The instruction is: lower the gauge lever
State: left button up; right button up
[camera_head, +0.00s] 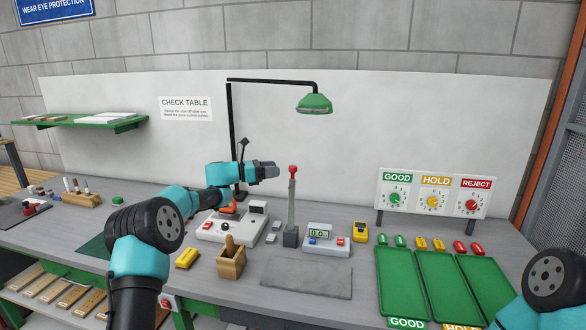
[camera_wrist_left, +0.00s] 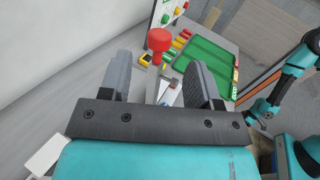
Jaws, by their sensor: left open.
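The gauge lever (camera_head: 292,205) is a grey post with a red knob, standing upright on a dark block base beside the gauge with its small display (camera_head: 319,235). My left gripper (camera_head: 276,170) is open and empty, just left of the lever's top, at about the height of the red knob. In the left wrist view the red knob (camera_wrist_left: 159,40) shows ahead, between the directions of the two fingers and apart from them. My right arm shows at the right edge of the left wrist view; its gripper end (camera_wrist_left: 262,109) is small and unclear.
A white device (camera_head: 225,228) and a wooden holder (camera_head: 231,260) stand left of the lever. A green lamp (camera_head: 314,103) hangs above. Green trays (camera_head: 402,285) and a yellow meter (camera_head: 360,231) lie to the right. A grey mat (camera_head: 308,279) in front is bare.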

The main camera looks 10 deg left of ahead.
aim_at(293, 167)
pick_arm(q)
jog(key=x, duration=0.7)
jog(key=shift+w+d, duration=0.15)
jog(key=shift+d, duration=0.2)
jog(key=shift+r, duration=0.1)
grip_shut()
